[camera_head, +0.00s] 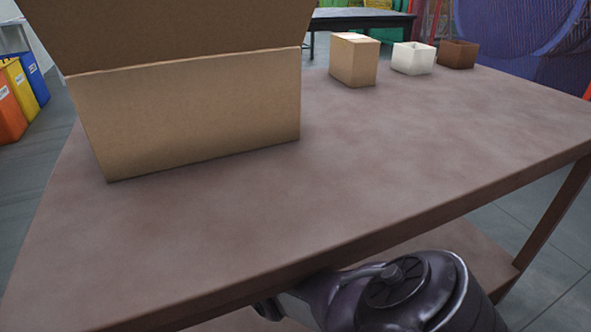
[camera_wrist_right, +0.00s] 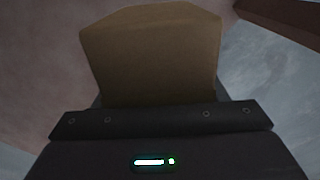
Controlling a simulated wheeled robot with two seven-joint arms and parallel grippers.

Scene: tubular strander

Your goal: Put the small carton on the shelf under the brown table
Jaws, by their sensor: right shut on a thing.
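A small tan carton (camera_wrist_right: 152,55) fills the upper middle of the right wrist view. My right gripper (camera_wrist_right: 158,103) is shut on it; the fingers themselves are hard to make out in the dark. In the head view my right arm reaches in under the top of the brown table (camera_head: 400,150), so the gripper and held carton are hidden there. The lower shelf (camera_head: 470,240) of the table shows beneath the front edge, partly covered by my arm. I cannot tell whether the carton touches the shelf. My left gripper is not in view.
On the tabletop stand a large open cardboard box (camera_head: 190,110), another closed carton (camera_head: 353,62), a white bin (camera_head: 412,59) and a brown bin (camera_head: 458,54). A table leg (camera_head: 548,215) rises at the right. Coloured bins (camera_head: 12,105) stand at the far left.

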